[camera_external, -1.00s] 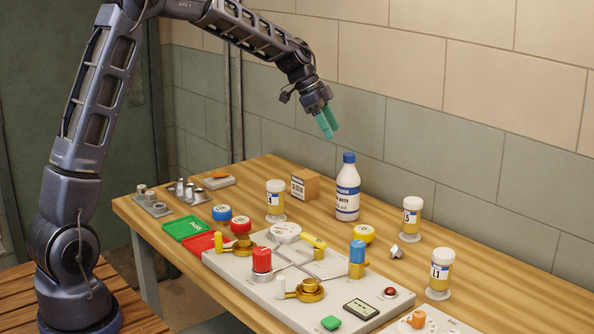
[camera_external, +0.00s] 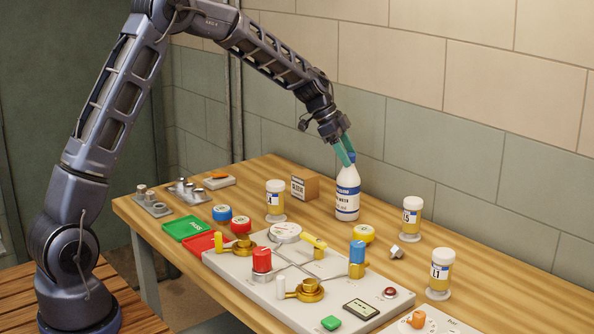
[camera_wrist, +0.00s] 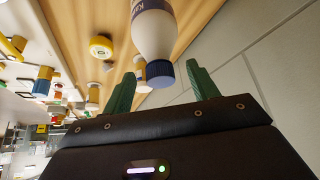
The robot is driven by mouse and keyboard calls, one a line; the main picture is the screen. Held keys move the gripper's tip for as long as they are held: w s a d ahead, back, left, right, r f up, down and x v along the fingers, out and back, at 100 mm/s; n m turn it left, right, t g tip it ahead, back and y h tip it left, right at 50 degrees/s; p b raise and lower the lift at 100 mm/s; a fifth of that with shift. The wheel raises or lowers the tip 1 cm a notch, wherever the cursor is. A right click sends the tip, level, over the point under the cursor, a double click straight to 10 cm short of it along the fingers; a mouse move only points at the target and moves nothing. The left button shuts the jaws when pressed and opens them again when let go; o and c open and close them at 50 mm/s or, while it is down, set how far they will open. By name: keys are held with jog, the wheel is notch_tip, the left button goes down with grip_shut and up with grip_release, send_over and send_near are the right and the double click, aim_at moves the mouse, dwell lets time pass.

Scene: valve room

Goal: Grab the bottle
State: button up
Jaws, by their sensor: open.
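The bottle (camera_external: 347,196) is white with a blue cap and a blue-and-white label. It stands upright on the table near the wall. My gripper (camera_external: 347,155) has green fingers and is at the level of the bottle's cap. In the wrist view the bottle (camera_wrist: 153,32) has its blue cap (camera_wrist: 160,73) between the two open fingers of my gripper (camera_wrist: 163,88), with gaps on both sides. The fingers partly hide the cap in the external view.
A brown box (camera_external: 305,187) and a sample jar (camera_external: 275,198) stand left of the bottle. A yellow-topped round piece (camera_external: 363,234) lies in front, and another jar (camera_external: 412,217) stands to the right. A valve panel (camera_external: 240,268) fills the table's front. The wall (camera_external: 440,170) is close behind.

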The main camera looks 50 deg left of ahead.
aim_at(348, 186)
jog(key=x, duration=0.3)
jog(key=shift+w+d+f, duration=0.1)
jog(key=shift+w+f, duration=0.05)
grip_shut()
